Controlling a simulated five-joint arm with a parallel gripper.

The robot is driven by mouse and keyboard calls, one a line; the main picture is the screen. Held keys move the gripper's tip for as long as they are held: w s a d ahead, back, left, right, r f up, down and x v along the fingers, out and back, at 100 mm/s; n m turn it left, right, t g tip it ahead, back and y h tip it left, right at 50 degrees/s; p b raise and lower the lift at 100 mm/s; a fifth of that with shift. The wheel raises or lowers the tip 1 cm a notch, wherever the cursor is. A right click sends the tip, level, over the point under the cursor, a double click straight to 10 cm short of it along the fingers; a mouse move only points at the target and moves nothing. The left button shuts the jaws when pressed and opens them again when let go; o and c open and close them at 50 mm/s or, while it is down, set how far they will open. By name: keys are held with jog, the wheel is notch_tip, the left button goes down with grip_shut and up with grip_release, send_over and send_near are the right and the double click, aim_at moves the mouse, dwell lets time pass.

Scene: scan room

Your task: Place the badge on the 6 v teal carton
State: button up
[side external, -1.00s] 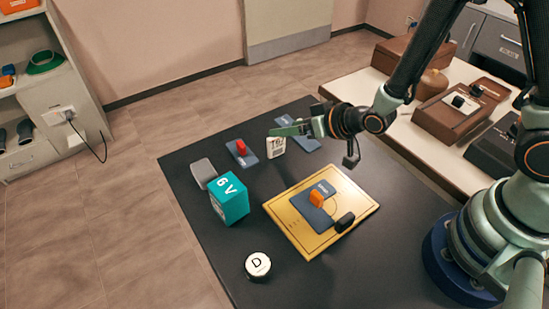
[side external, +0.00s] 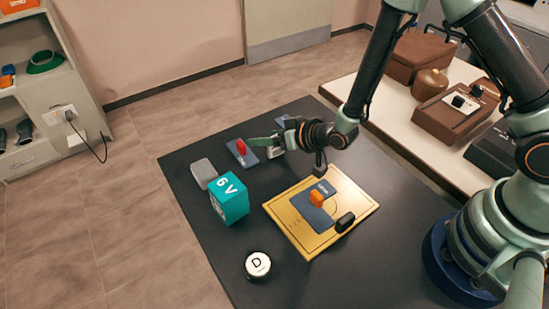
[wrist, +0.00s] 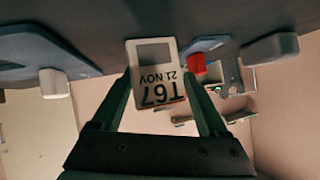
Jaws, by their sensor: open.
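The badge (wrist: 156,84) is a small white block marked "T67 21 NOV", upside down in the wrist view. My gripper (wrist: 156,78) is open, with its two green fingers on either side of the badge. I cannot tell whether they touch it. In the side external view my gripper (side external: 262,141) is low over the far part of the dark table and largely hides the badge. The 6 V teal carton (side external: 229,200) stands upright left of the yellow board, nearer the camera than my gripper. Its visible top looks clear.
A grey block (side external: 203,172) stands behind the carton. A blue plate (side external: 240,158) with a red knob lies left of my gripper. The yellow board (side external: 291,219) bears a blue plate with an orange knob and a black piece. A round "D" piece (side external: 258,265) lies in front.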

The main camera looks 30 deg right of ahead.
jog(key=shift+w, duration=0.1)
jog(key=shift+c, duration=0.4)
jog(key=c, duration=1.1)
jog(key=shift+c, duration=0.2)
